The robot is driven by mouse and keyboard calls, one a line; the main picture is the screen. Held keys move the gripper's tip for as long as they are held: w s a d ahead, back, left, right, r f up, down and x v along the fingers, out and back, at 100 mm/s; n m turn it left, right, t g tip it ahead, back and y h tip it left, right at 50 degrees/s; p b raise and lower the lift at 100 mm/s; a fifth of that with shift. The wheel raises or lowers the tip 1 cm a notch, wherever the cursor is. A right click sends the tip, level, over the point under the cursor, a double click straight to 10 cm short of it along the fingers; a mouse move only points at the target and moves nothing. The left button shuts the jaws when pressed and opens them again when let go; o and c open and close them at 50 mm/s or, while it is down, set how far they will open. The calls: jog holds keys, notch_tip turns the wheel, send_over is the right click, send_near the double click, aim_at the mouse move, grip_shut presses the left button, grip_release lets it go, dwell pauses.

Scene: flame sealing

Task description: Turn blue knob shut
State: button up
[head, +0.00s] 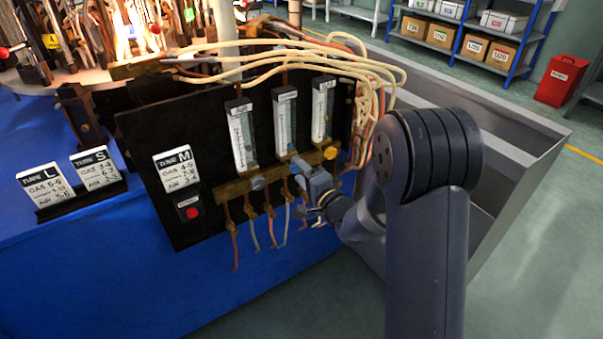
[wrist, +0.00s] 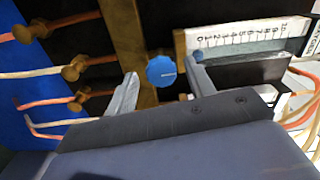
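The blue knob (wrist: 161,71) sits on a brass bar (wrist: 128,40) in the wrist view. My gripper (wrist: 160,84) is open, with one finger on each side of the knob and a visible gap to each. In the head view my gripper (head: 304,172) is at the middle of the brass bar, below the middle flowmeter (head: 285,122), and it hides the blue knob there. The flowmeter's white scale (wrist: 245,36) shows in the wrist view to the right of the knob, with a small blue float near its low end.
A grey knob (head: 257,183) and a yellow knob (head: 330,153) sit on the same bar, either side. Hoses (head: 272,228) hang below the bar. Pale tubes (head: 385,70) loop over the black panel (head: 190,120). A red button (head: 192,212) is at lower left.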

jog(key=v, duration=1)
jog(key=shift+s+d+p, duration=0.25)
jog(key=shift+s+p, duration=0.1)
jog(key=shift+p, duration=0.05)
jog(key=shift+w, duration=0.1)
jog(key=x, duration=1.1)
jog(key=shift+b, duration=0.4)
jog(key=shift+s, duration=0.2)
